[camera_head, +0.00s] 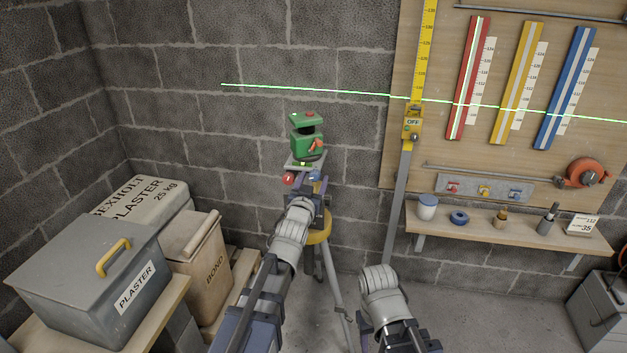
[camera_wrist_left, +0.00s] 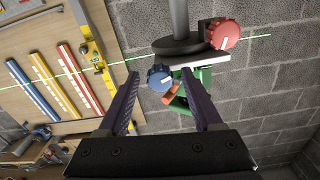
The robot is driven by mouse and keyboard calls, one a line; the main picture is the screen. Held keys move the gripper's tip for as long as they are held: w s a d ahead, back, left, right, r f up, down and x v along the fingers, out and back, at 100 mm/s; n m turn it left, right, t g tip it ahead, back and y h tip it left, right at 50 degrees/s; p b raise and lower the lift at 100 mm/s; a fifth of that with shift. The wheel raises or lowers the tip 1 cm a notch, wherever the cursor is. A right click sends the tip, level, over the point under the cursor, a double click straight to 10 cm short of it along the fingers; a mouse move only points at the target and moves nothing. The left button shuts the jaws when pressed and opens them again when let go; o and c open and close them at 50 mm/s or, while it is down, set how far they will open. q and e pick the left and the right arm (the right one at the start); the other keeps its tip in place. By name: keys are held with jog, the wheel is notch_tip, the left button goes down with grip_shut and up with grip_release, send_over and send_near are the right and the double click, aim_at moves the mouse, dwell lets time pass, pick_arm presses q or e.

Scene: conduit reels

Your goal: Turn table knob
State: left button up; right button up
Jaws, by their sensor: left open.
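A green laser level (camera_head: 307,138) sits on a small levelling table (camera_head: 304,163) on top of a tripod. A red knob (camera_head: 288,180) and a blue knob (camera_head: 315,174) are at the table's underside. My left gripper (camera_head: 312,184) is just below the table. In the left wrist view, my left gripper (camera_wrist_left: 161,88) is open, and the blue knob (camera_wrist_left: 159,78) shows between its fingertips; I cannot tell if they touch it. The red knob (camera_wrist_left: 222,33) is off to the right there. My right arm is low in the head view; its gripper does not show.
A shelf (camera_head: 480,230) with small items is at right, below a pegboard with coloured rulers. A grey plaster box (camera_head: 85,265) and sacks stand at left. Tripod legs (camera_head: 335,285) spread below.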

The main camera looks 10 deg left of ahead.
pick_arm(q)
jog(key=s, duration=0.7)
jog(key=shift+s, duration=0.15)
jog(key=shift+a, duration=0.1)
